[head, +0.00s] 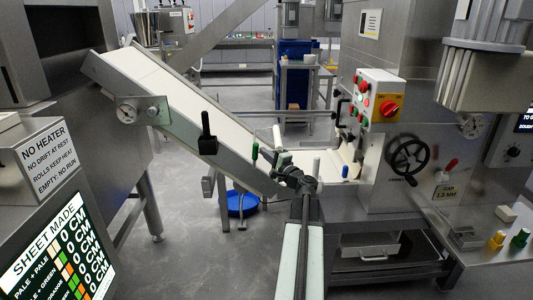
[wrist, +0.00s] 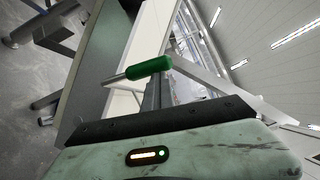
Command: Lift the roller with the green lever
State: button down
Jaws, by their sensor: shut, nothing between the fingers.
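The green lever (head: 255,150) stands upright at the lower end of the sloping conveyor in the head view. In the wrist view its green handle (wrist: 150,68) lies on a short metal rod, close in front of my gripper. A pale cylinder (head: 277,138), perhaps the roller, shows just behind the lever; I cannot be sure. My gripper (head: 290,174) is shut and empty, a little to the right of and below the green lever. I see no clear contact between them. The wrist view does not show the fingertips clearly.
The conveyor (head: 190,90) slopes down from the upper left. A black lever (head: 207,135) stands on its side. A machine with a handwheel (head: 408,155) stands at right, a sign screen (head: 62,250) at left.

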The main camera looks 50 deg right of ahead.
jog(key=shift+w+a, duration=0.15)
jog(key=shift+a, duration=0.05)
jog(key=s, duration=1.3)
jog(key=shift+s+a+f+b, duration=0.2)
jog(key=shift+a+f+b, duration=0.1)
jog(key=shift+f+b, duration=0.15)
